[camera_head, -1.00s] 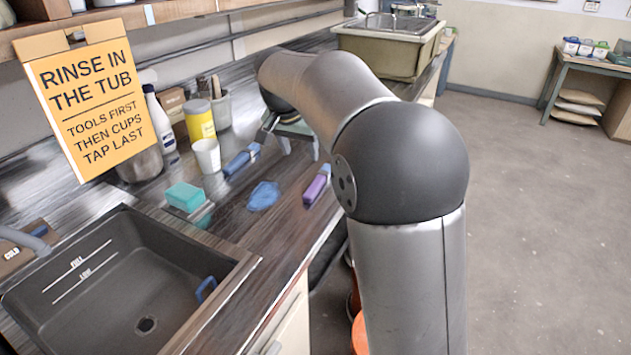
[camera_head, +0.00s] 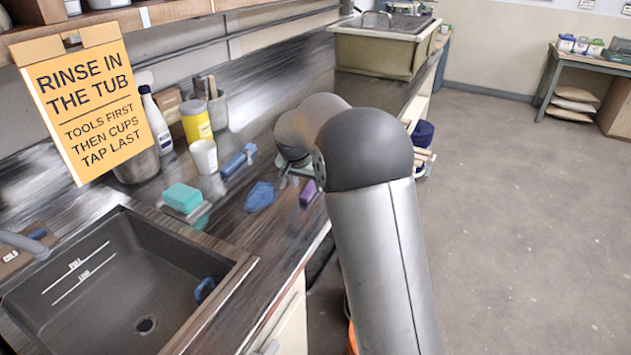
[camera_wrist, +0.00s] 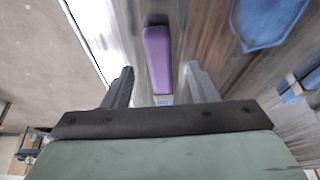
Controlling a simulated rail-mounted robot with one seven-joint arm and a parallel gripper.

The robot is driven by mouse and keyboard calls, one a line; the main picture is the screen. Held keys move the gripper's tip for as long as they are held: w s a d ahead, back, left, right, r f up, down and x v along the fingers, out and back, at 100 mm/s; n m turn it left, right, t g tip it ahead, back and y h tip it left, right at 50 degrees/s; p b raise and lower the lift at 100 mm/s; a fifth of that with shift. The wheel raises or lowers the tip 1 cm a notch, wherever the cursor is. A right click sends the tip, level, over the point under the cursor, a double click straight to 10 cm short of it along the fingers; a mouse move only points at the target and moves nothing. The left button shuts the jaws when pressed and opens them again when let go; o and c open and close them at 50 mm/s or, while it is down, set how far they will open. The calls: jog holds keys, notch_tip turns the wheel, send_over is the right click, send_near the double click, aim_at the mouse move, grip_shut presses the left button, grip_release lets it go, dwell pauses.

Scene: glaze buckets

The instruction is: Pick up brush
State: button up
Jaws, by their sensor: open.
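A purple brush-like tool (camera_head: 308,192) lies on the dark counter near its front edge, partly hidden by my arm in the head view. In the wrist view the purple tool (camera_wrist: 158,58) has a dark far end and a pale near end. My gripper (camera_wrist: 158,70) is open, with one finger on each side of the tool, apart from it. I cannot tell how high the fingers are above the counter. In the head view my gripper (camera_head: 288,175) is mostly hidden by my arm. A similar blue tool (camera_head: 238,162) lies farther left.
A blue cloth (camera_head: 260,196) lies beside the purple tool. A teal sponge (camera_head: 183,198), white cup (camera_head: 204,157), yellow canister (camera_head: 196,121) and white bottle (camera_head: 157,122) stand farther left. The black sink (camera_head: 125,285) is at front left. A tub (camera_head: 375,55) stands at the far end.

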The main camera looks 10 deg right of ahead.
jog(key=shift+x, duration=1.4)
grip_shut()
jog(key=shift+r, duration=0.15)
